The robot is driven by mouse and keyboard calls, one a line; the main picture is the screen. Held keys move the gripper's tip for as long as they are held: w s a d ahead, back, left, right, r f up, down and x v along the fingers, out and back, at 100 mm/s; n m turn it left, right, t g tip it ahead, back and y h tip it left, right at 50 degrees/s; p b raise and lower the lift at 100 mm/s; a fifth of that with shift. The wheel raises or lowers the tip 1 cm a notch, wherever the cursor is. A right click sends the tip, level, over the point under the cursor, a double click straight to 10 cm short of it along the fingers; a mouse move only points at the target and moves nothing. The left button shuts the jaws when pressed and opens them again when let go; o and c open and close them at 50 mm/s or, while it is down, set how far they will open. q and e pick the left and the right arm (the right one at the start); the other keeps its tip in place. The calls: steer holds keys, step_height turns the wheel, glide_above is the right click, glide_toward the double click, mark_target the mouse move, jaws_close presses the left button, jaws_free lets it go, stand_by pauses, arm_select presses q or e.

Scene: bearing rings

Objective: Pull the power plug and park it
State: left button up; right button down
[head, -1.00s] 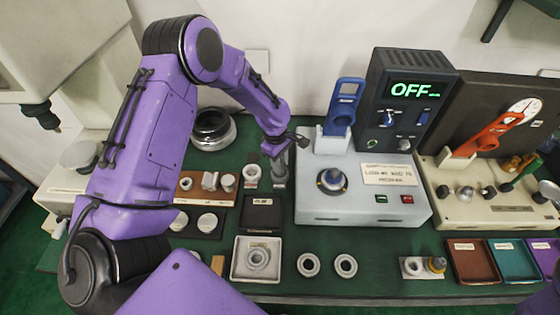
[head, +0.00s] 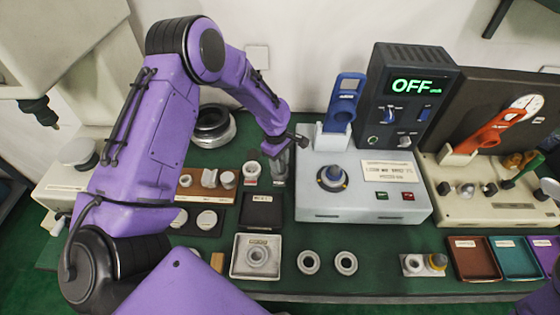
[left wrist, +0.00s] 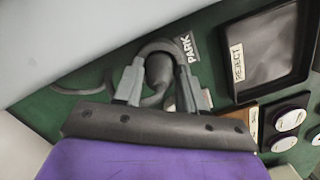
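My left gripper (head: 279,178) points down beside the left side of the grey machine. In the left wrist view, its two grey fingers (left wrist: 158,85) stand apart on either side of a dark rounded plug (left wrist: 158,70). Firm contact is not clear there. A grey cable (left wrist: 75,88) runs from the plug area to the left. A PARK label (left wrist: 185,48) lies right beside the plug. The plug's lower end is hidden. The dark control box (head: 410,100) shows a green OFF display (head: 411,87). My right gripper is not in view.
The grey machine (head: 330,207) with a blue handle (head: 345,100) stands close on the right. A black REJECT tray (head: 261,212) lies in front, also in the left wrist view (left wrist: 265,50). A wooden ring holder (head: 205,190) is at left. Two rings (head: 309,262) lie on the green bench.

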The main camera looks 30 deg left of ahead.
arm_select(q)
steer(key=r+p, duration=0.6)
steer(key=shift+a+r, duration=0.1)
steer(key=shift+a, duration=0.25)
steer(key=shift+r, duration=0.15)
steer(key=shift+a+r+p, duration=0.15)
steer(key=shift+r+p, duration=0.2)
steer(key=shift+r, duration=0.5)
steer(key=shift+a+r, duration=0.2)
steer(key=shift+r, duration=1.2)
